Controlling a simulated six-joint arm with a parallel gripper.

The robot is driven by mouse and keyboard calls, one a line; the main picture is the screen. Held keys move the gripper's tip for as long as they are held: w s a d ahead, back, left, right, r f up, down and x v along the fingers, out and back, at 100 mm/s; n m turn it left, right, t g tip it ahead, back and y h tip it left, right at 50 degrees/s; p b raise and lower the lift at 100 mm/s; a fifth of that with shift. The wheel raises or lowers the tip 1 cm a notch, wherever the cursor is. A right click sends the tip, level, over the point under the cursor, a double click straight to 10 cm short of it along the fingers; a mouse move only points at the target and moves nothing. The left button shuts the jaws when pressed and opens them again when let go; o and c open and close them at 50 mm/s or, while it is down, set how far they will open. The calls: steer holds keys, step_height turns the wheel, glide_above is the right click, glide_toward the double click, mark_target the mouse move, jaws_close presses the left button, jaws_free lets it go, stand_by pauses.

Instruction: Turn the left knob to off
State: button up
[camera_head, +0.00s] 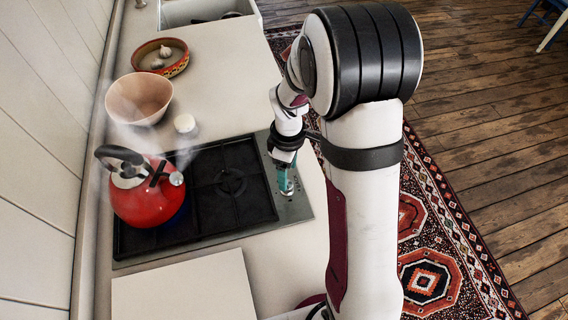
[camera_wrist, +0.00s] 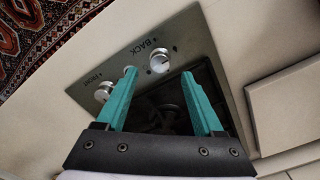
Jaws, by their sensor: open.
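The hob's control panel (camera_wrist: 190,32) shows in the wrist view with a metal knob (camera_wrist: 159,61) near the word BACK and another knob (camera_wrist: 103,92) near the word FRONT. Read the way the lettering stands, the BACK knob is on the left. My gripper (camera_wrist: 159,75) is open and empty. Its teal fingers point at the panel, with the BACK knob between and just beyond the tips in the picture. I cannot tell contact or the knob's setting. In the head view my gripper (camera_head: 286,187) is low over the panel and hides most of the knobs.
A red kettle (camera_head: 140,203) steams on the hob (camera_head: 222,215), with a blue glow under it. A pink bowl (camera_head: 139,98), a small white item (camera_head: 184,123) and a patterned dish (camera_head: 160,57) stand behind. A pale board (camera_head: 185,290) lies in front. The other burner is bare.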

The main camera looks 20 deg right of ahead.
step_height(320, 180, down, 5)
stand_by(0.3)
jaws_close()
